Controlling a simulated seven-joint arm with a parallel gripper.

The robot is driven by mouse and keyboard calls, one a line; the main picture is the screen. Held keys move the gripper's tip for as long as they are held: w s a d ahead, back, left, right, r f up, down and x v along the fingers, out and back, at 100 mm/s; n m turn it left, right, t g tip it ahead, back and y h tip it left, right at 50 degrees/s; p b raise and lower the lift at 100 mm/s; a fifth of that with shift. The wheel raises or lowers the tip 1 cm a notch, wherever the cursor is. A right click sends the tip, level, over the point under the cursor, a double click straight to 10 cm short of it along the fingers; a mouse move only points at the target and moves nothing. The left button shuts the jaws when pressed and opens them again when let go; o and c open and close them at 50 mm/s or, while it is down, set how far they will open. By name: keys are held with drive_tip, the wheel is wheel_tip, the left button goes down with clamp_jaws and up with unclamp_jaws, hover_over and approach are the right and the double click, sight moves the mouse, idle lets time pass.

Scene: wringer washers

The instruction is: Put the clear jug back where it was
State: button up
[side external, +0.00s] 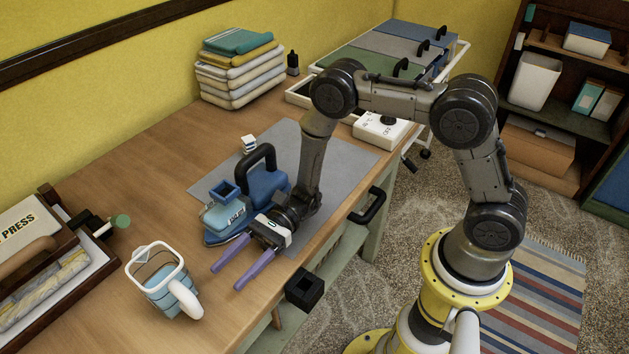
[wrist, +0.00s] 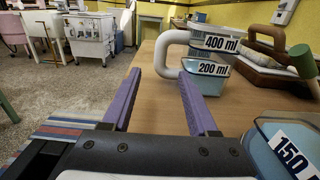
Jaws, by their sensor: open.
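The clear jug (side external: 158,292), bluish with a white rim and white handle, stands upright on the wooden table at the front left. In the wrist view the jug (wrist: 207,82) shows 400 ml and 200 ml labels, and its handle (wrist: 166,52) points left, beyond and between my fingertips. My gripper (side external: 226,279) has two purple fingers, open and empty, low over the table to the right of the jug. In the wrist view the gripper (wrist: 159,75) does not touch the jug; the right finger overlaps its lower part.
A press (side external: 40,245) stands left. Bare wood (side external: 125,185) lies behind the jug.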

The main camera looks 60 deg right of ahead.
drive_tip(key=s+d+r+n+g+h, duration=0.2)
drive_tip(key=s+d+r+n+h, duration=0.1)
drive_tip(key=s+r+n+h, duration=0.25)
drive_tip(key=s+d+r+n+g+h, duration=0.2)
drive_tip(key=s+d+r+n, duration=0.3)
drive_tip(key=r, duration=0.4)
drive_tip(key=s+d+r+n+t+h, duration=0.3)
drive_tip(key=s+d+t+h, duration=0.1)
drive_tip(key=d, duration=0.4)
drive_tip(key=s+d+r+n+t+h, duration=0.4)
drive_tip(key=d+t+h, duration=0.1)
drive_tip(key=d, duration=0.4)
drive_tip(key=shift+s+d+r+t+h, duration=0.2)
drive_tip(key=shift+t+h, duration=0.1)
drive_tip(key=shift+h, duration=0.45)
